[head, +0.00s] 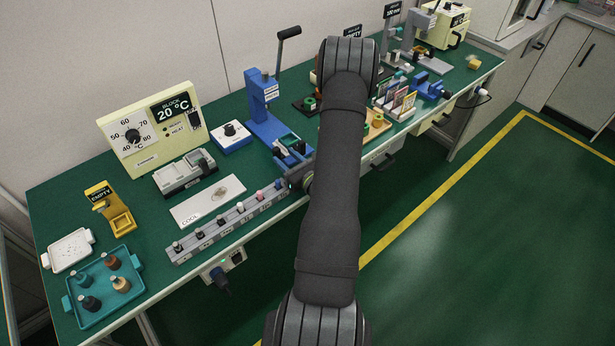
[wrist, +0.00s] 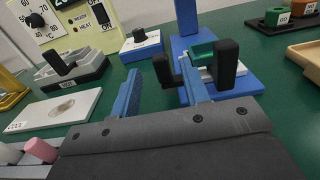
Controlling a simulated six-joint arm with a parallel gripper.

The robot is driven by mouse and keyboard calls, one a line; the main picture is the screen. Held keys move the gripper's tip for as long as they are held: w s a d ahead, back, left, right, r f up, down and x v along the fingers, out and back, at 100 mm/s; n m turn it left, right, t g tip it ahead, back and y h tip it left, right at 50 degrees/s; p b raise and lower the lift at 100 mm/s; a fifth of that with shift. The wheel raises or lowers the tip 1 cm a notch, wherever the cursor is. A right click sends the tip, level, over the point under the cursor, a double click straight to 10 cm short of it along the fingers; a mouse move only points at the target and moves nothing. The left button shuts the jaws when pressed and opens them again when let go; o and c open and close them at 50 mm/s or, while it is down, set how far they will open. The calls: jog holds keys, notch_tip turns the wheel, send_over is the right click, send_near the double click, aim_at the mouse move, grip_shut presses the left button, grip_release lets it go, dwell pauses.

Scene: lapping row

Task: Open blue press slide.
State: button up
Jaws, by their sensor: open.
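The blue press (head: 263,98) stands at the back of the green bench, its lever raised up and right. In the wrist view its blue post (wrist: 187,18) rises from a blue base (wrist: 245,82) carrying a pale slide part, a teal piece (wrist: 202,52) and two black upright grips. The left black grip (wrist: 164,74) appears between my gripper's blue fingers; contact cannot be told. The right black grip (wrist: 228,62) is just right of the right finger. My gripper (wrist: 158,66) is open. In the head view my arm hides part of the press front.
Left of the press are a blue knob box (head: 231,136), a grey block fixture (head: 185,172), a white COOL plate (head: 207,200) and a grey rail (head: 228,222) of small capped pieces. Right of it are coloured cards (head: 402,100) and a blue vise (head: 428,88).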

aim_at(278, 151)
jog(key=v, duration=1.1)
jog(key=shift+s+d, duration=0.25)
jog(key=shift+w+a+r, duration=0.1)
jog(key=x, duration=1.7)
jog(key=shift+w+a, duration=0.1)
jog(key=shift+x, duration=1.6)
dwell(1.0)
jog(key=v, duration=2)
